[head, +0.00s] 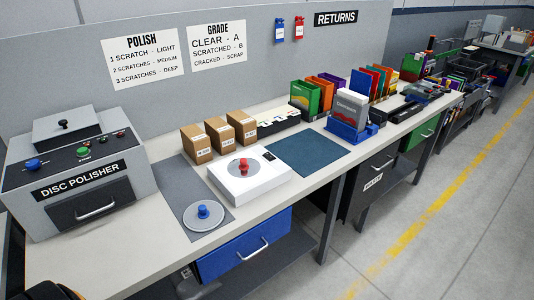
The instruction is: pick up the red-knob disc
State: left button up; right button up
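The red-knob disc (234,169) is in the head view, seated on top of a white square box-like unit (262,185) on the bench. Its red knob stands upright at its centre, and the disc looks pale grey. Neither of my grippers can be made out. A dark shape at the bottom left corner may be part of my arm.
A disc polisher (117,190) stands at the left of the bench. Small cardboard boxes (197,148) stand behind the white unit. A teal mat (308,150) to its right is bare. Coloured cases (306,98) and a blue stand (345,134) are farther right. A blue drawer (221,262) is below.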

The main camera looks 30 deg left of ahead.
aim_at(245, 168)
jog(key=u, duration=3.3)
jog(key=z, duration=0.65)
jog(key=i+l+z, duration=0.2)
jog(key=z, duration=0.15)
jog(key=i+l+z, duration=0.2)
jog(key=z, duration=0.15)
jog(key=i+z, duration=0.35)
